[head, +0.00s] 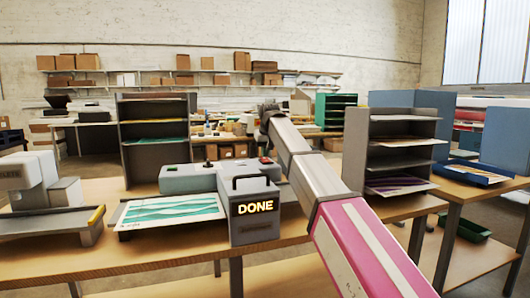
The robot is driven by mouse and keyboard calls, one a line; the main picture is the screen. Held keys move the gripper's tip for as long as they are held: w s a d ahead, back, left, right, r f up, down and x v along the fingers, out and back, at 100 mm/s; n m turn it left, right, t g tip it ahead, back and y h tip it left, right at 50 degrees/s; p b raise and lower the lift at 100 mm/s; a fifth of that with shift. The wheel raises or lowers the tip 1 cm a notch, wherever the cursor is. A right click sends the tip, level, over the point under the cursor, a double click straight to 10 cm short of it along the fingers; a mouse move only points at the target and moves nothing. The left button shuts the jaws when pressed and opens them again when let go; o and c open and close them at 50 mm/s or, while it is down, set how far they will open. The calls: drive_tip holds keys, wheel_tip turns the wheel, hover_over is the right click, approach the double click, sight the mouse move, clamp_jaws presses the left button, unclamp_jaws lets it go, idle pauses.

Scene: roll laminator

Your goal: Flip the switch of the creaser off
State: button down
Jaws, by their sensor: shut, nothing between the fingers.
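The creaser is a grey machine (190,181) on the wooden table. I cannot tell which part is the switch. My arm reaches in from the lower right, and its dark far end with my gripper (263,148) is above and behind the front box. The gripper is shut and empty; its fingertips are small and partly hidden.
A grey machine (52,208) stands at the left. A dark shelf rack (155,143) stands behind the creaser. A grey rack with sheets (394,148) stands to the right of my arm. Blue trays (474,173) are farther right. Bare tabletop (130,258) shows in front.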

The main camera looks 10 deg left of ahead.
sight(266, 160)
drive_tip(key=shift+w+a+f, duration=0.1)
drive_tip(key=shift+w+f, duration=0.1)
drive_tip(key=shift+f, duration=0.35)
drive_tip(key=shift+s+f, duration=0.1)
drive_tip(key=shift+s, duration=0.05)
drive_tip(key=shift+s+d, duration=0.5)
drive_tip(key=shift+s, duration=0.2)
drive_tip(key=shift+w+r, duration=0.1)
drive_tip(key=shift+r, duration=0.35)
wheel_tip(266, 160, up, 3)
drive_tip(key=shift+r, duration=0.15)
drive_tip(key=v, duration=1)
drive_tip(key=shift+r, duration=0.25)
